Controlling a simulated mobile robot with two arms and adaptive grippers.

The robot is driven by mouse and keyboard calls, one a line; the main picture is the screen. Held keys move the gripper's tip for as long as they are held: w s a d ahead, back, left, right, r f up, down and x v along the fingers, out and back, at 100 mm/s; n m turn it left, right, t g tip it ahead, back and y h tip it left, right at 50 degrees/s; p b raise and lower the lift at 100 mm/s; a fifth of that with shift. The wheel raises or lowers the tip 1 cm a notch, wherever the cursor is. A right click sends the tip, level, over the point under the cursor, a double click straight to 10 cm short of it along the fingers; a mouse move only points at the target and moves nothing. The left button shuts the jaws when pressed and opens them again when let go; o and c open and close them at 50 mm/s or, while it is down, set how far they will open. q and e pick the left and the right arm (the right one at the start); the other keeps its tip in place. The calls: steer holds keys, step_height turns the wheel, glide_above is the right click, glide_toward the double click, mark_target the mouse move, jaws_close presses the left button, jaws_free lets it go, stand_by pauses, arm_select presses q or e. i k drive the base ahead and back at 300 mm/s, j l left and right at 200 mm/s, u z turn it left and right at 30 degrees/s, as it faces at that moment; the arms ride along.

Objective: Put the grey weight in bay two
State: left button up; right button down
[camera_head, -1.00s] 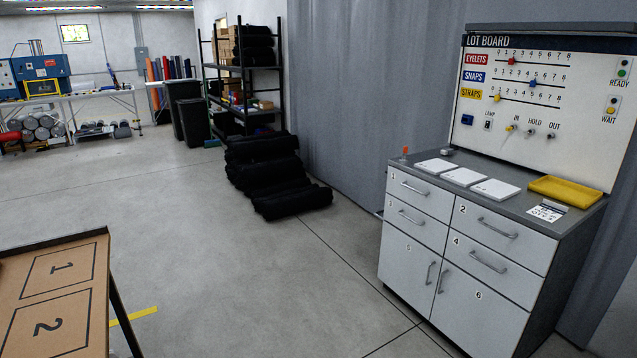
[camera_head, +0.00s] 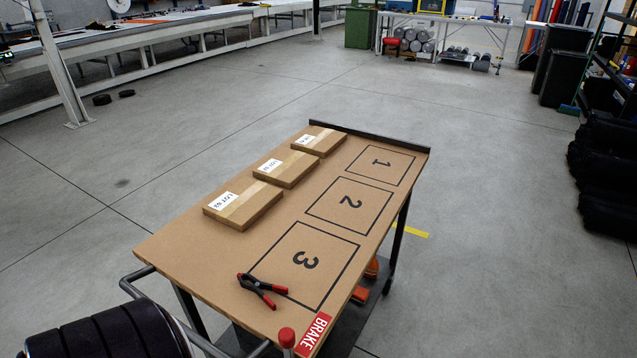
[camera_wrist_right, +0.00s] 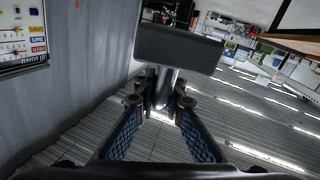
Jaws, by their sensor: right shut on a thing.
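The grey weight (camera_wrist_right: 178,48) shows in the right wrist view as a dark grey block on a short metal stem. My right gripper (camera_wrist_right: 162,97) is shut on that stem, with a finger on each side. The block stands out past the fingertips. Bay two (camera_head: 324,208) is the black-outlined square marked 2 on the brown cart top (camera_head: 190,262) in the head view. It is empty, between bay one (camera_head: 395,168) and bay three (camera_head: 325,285). Neither gripper shows in the head view. My left gripper is in neither current view.
Three cardboard boxes (camera_head: 243,205) lie along the cart's left side. A black and red clamp (camera_head: 257,287) lies at bay three's near left corner. The cart has a raised far edge (camera_head: 370,134) and a red-knobbed brake lever (camera_head: 287,338). Open floor surrounds it.

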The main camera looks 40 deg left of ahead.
mark_target(356, 210)
steer(key=i+u, duration=0.1)
steer(key=u, duration=0.3)
steer(key=i+l+u, duration=0.1)
steer(key=u, duration=0.3)
steer(key=i+l+u, duration=0.1)
steer(key=u, duration=0.3)
steer(key=i+l+u, duration=0.2)
steer(key=u, duration=0.15)
steer(key=i+l+u, duration=0.15)
steer(key=l+u, duration=0.2)
steer(key=i+l+u, duration=0.1)
steer(key=l+u, duration=0.2)
